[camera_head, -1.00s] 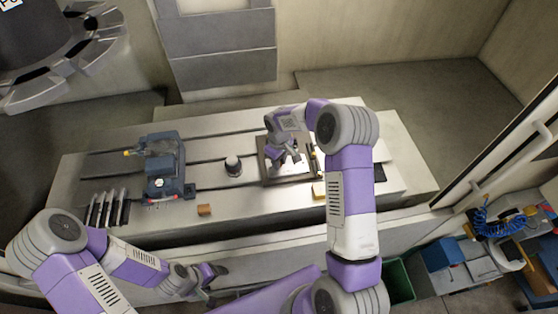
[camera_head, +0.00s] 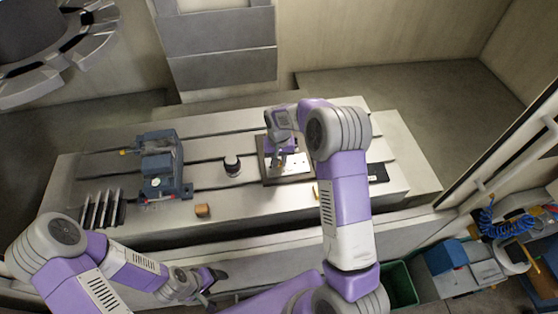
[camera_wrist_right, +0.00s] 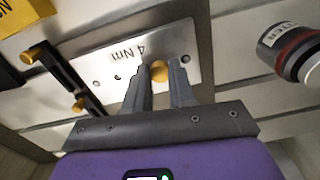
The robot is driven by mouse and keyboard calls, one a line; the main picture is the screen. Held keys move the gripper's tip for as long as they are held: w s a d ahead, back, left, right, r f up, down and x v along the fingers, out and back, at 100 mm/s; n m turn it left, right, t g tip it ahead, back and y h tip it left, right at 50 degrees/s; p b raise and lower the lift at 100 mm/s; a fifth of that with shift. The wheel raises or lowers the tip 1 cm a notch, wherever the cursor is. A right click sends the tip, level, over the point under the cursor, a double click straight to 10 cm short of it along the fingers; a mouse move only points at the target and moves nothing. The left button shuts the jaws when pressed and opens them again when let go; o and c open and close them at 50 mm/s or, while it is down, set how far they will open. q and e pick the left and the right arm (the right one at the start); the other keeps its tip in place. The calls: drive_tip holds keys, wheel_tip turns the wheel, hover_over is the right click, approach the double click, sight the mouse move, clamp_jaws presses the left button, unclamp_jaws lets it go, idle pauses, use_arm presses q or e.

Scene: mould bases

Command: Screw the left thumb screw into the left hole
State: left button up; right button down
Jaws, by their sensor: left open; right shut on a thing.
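The brass thumb screw (camera_wrist_right: 159,71) is between the fingertips of my right gripper (camera_wrist_right: 161,78) in the right wrist view. The gripper is shut on it, over the metal plate (camera_wrist_right: 112,48) marked "4 Nm". Small holes show in the plate; the fingers and screw hide the spot beneath, so I cannot tell whether the screw sits in a hole. In the head view my right gripper (camera_head: 277,160) is over the plate (camera_head: 293,171), and the screw is too small to make out. My left gripper (camera_head: 217,277) is open and empty in front of the table.
A dark cylinder with a red band (camera_wrist_right: 292,45) stands beside the plate; it also shows in the head view (camera_head: 232,165). A black bracket with yellow ends (camera_wrist_right: 62,80) lies at the plate's other side. A blue vise (camera_head: 162,168) and small block (camera_head: 203,210) are farther left.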

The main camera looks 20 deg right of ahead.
drive_tip(key=m, duration=0.2)
drive_tip(key=shift+f+m, duration=0.1)
drive_tip(key=shift+m, duration=0.2)
drive_tip(key=m, duration=0.3)
drive_tip(key=c, duration=1.3)
unclamp_jaws()
drive_tip(key=shift+m, duration=0.4)
drive_tip(key=o, duration=0.4)
drive_tip(key=shift+o, duration=0.2)
wheel_tip(320, 180, up, 5)
drive_tip(key=p, duration=0.3)
